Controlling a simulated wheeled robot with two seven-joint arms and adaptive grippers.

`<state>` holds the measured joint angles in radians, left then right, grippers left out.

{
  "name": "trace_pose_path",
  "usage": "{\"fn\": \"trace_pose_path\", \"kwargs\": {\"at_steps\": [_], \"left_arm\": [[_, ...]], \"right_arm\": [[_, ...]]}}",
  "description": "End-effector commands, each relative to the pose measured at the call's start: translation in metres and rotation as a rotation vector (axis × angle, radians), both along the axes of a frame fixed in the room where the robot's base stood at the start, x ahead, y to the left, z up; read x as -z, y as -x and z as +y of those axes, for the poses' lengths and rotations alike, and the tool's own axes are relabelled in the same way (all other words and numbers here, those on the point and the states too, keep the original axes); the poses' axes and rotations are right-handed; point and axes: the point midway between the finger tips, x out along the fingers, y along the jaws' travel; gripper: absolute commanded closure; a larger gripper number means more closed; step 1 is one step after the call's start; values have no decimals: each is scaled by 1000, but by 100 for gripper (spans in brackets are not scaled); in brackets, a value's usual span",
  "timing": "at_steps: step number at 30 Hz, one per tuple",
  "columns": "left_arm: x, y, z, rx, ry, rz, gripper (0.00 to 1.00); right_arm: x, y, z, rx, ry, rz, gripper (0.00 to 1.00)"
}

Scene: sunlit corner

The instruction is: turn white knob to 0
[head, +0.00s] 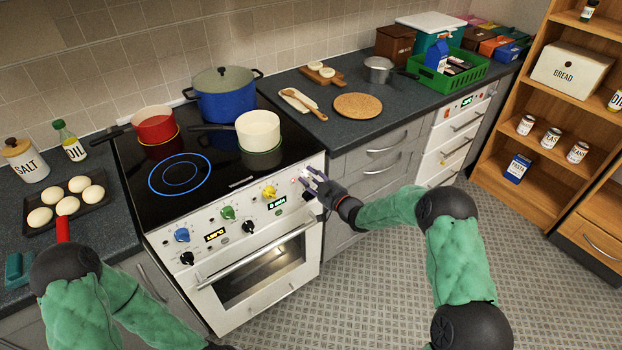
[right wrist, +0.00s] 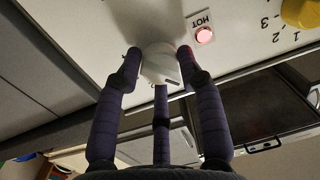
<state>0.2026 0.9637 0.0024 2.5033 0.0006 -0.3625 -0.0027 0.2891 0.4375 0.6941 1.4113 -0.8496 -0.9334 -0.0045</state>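The white knob (right wrist: 160,66) is at the end of the white oven front panel in the right wrist view. My right gripper (right wrist: 160,56) has its purple-grey fingers around the knob, one on each side and a third below; the side fingertips appear to touch it. In the head view, my right gripper (head: 312,182) is at the right end of the stove (head: 240,285) panel, and its fingers largely hide the knob. The knob's own scale and 0 mark cannot be made out. My left arm enters at the lower left; its gripper is out of view.
Beside the knob a HOT lamp (right wrist: 204,35) glows red, and a yellow knob (right wrist: 300,12) has numbers around it. A white pot (head: 258,130), red pot (head: 155,126) and blue pot (head: 226,98) stand on the cooktop. The floor (head: 380,285) right of the stove is clear.

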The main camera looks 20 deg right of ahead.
Motion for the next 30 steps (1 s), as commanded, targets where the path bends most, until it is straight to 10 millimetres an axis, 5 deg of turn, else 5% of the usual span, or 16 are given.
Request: {"fn": "trace_pose_path", "kwargs": {"at_steps": [2, 16, 30], "left_arm": [[0, 0, 0, 0, 0, 0, 60], [0, 0, 0, 0, 0, 0, 60], [0, 0, 0, 0, 0, 0, 60]], "right_arm": [[2, 1, 1, -1, -1, 5, 39], [-1, 8, -4, 1, -1, 0, 39], [-5, 86, -39, 2, -1, 1, 39]]}}
